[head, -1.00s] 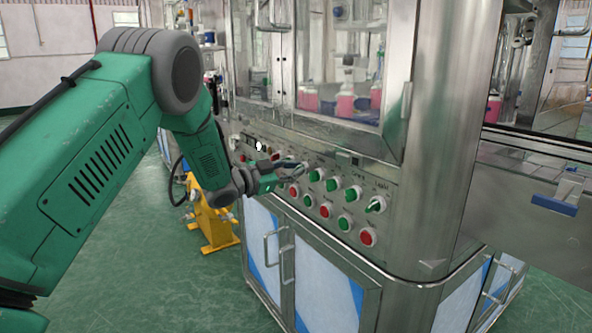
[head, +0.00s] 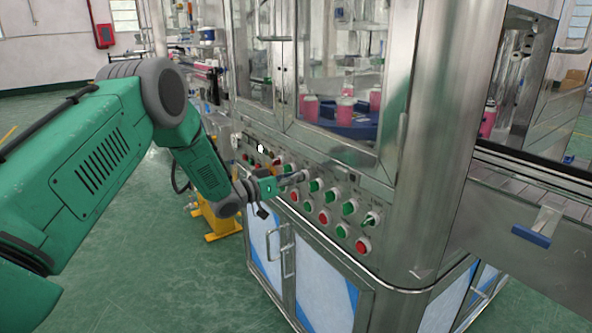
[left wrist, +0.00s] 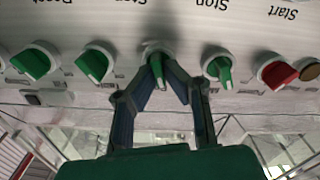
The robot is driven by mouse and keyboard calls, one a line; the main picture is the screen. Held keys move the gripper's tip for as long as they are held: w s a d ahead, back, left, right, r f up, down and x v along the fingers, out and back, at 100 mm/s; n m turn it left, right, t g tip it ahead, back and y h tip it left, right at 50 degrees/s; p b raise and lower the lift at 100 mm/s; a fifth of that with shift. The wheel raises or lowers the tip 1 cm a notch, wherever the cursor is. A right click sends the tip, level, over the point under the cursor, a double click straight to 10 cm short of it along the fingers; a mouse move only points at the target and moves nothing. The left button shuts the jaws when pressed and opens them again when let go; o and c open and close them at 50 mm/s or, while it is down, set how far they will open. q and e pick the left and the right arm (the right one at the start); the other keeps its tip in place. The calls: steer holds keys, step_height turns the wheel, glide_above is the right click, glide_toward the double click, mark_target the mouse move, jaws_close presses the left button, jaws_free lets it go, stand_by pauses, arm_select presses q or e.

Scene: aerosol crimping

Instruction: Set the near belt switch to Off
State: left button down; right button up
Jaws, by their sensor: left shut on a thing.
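The control panel (head: 333,197) has several green and red round controls. In the left wrist view it is upside down, with a row of green turn knobs and one red one (left wrist: 279,71). My left gripper (head: 300,178) is at this panel. In the left wrist view, its dark fingers (left wrist: 160,84) are closed about a green knob (left wrist: 156,60) in the middle of the row, whose pointer tilts slightly. Which label belongs to this knob is unclear, and the fingers hide part of it. My right gripper is not in view.
Steel cabinet doors with a handle (head: 281,247) lie below the panel. Glass doors above show pink cans (head: 345,111). A steel corner column (head: 438,135) and a conveyor (head: 535,190) stand to the right. Another green knob (left wrist: 218,69) sits close beside the gripper.

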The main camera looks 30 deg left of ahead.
arm_select(q)
steer(key=shift+s+a+f+n+p, duration=0.15)
steer(key=shift+n+p, duration=0.15)
steer(key=shift+n, duration=0.35)
steer(key=shift+w+a+f+n+p, duration=0.15)
steer(key=shift+n+p, duration=0.15)
steer(key=shift+n, duration=0.35)
steer(key=shift+s+d+f+n, duration=0.1)
steer(key=shift+s+n, duration=0.05)
steer(key=shift+n, duration=0.15)
steer(key=c, duration=1.7)
jaws_free()
steer(key=v, duration=1.2)
